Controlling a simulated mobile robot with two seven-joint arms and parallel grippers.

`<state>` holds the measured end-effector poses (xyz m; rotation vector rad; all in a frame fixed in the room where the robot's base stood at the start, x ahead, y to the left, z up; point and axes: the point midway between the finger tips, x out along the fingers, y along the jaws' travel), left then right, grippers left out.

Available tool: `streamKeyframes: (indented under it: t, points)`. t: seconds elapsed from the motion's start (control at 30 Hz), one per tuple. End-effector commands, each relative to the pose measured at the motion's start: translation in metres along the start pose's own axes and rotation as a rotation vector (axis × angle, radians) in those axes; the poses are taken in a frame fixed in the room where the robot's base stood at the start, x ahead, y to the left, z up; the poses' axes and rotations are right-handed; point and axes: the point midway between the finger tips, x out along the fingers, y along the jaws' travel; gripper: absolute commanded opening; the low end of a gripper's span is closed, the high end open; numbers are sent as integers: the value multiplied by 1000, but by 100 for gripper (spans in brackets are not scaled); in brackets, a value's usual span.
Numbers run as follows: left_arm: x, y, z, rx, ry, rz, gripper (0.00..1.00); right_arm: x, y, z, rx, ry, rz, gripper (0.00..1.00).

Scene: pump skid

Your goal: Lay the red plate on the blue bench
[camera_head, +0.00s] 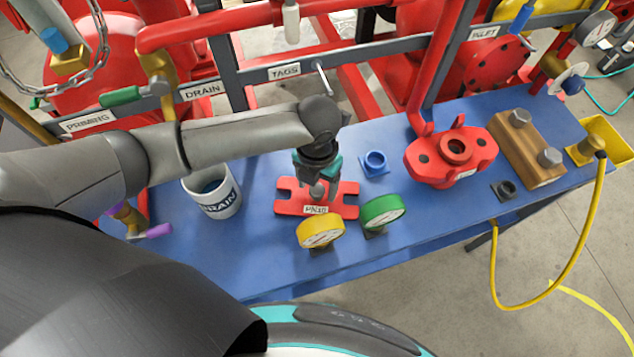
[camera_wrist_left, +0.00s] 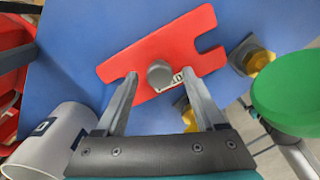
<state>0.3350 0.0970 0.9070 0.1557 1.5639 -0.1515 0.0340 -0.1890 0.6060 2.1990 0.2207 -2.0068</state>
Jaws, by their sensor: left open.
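The red plate (camera_head: 289,197) lies flat on the blue bench (camera_head: 225,258), with slots in its ends, a small label and a grey knob in its middle. In the left wrist view the plate (camera_wrist_left: 190,42) and its knob (camera_wrist_left: 160,74) show clearly. My left gripper (camera_head: 318,194) is over the plate, pointing down. In the left wrist view its fingers (camera_wrist_left: 160,88) are open, one to each side of the knob, with nothing visibly gripped. I cannot tell whether they touch the plate. My right gripper is not in view.
A white DRAIN mug (camera_head: 214,196) stands left of the plate. A yellow gauge (camera_head: 320,230) and a green one (camera_head: 383,210) stand close in front. A blue fitting (camera_head: 375,163), a red flanged part (camera_head: 450,157) and a wooden block (camera_head: 527,148) are to the right. Red pipes run behind.

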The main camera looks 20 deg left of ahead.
Motion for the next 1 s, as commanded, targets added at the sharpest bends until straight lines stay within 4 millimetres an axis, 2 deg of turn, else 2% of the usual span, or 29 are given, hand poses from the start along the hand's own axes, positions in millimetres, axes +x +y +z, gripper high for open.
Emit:
streamKeyframes:
  t: [0.17, 0.5, 0.63, 0.8, 1.0]
  points:
    - [-14, 0, 1, 1, -3, 0, 71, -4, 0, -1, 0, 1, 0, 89]
    - [-86, 0, 2, 1, -5, 0, 71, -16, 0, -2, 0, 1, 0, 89]
    - [-107, 0, 1, 0, -3, -1, 71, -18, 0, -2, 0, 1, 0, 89]
    - [-121, 0, 1, -1, -1, -1, 71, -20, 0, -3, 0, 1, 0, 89]
    - [-123, 0, 0, -1, 1, -1, 71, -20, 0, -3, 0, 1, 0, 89]
